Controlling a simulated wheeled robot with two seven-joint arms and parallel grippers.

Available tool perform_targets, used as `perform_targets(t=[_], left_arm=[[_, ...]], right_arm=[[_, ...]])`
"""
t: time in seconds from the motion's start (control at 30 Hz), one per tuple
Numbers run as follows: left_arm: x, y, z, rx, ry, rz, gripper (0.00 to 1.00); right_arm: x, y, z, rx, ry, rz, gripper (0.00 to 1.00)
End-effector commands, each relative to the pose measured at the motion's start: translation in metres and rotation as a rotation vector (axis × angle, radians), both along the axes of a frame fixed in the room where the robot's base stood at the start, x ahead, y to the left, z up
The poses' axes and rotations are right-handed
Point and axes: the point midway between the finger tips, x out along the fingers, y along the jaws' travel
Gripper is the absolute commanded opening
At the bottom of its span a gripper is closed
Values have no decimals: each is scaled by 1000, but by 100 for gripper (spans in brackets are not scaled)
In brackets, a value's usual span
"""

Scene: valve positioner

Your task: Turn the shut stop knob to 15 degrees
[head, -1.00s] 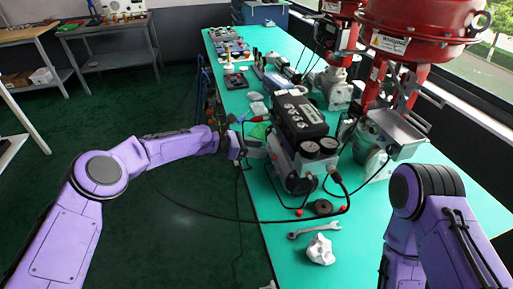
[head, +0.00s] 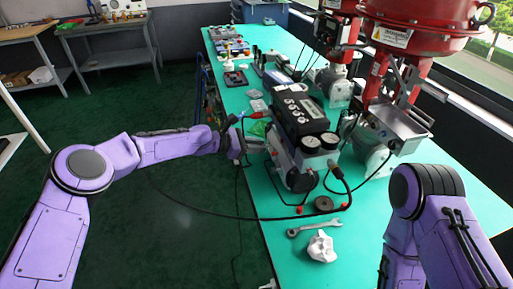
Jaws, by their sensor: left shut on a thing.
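The valve positioner (head: 297,115) stands on the green bench, a grey body with a black top panel carrying a row of round knobs. Two round gauges (head: 320,142) sit at its near end. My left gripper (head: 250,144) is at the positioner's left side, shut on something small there. I take this to be the shut stop knob, but the fingers and arm hide it, so its angle cannot be read. My right arm is folded at the lower right, and its gripper is not in view.
A wrench (head: 314,228), a white crumpled rag (head: 322,247) and a dark round part (head: 323,204) lie on the bench (head: 280,262) in front. Red valve actuators (head: 425,25) stand at the right. A black cable loops off the bench's left edge. Trays lie farther back.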

Motion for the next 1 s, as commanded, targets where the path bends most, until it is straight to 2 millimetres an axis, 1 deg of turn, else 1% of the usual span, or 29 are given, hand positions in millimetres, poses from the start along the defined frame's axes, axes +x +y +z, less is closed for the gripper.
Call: perform_targets(t=[0.03,0.3,0.5,0.7,1.0], left_arm=[[-1,1,-4,9,-33,1,0],[-3,0,-7,70,-223,1,0],[-4,-1,-7,106,-327,1,0],[-5,-1,-5,126,-387,0,0],[-5,-1,-3,134,-409,0,0]], right_arm=[[0,0,-9,0,0,0,43],[0,0,-39,0,0,0,43],[0,0,-58,0,0,0,43],[0,0,-68,0,0,0,43],[0,0,-70,0,0,0,43]])
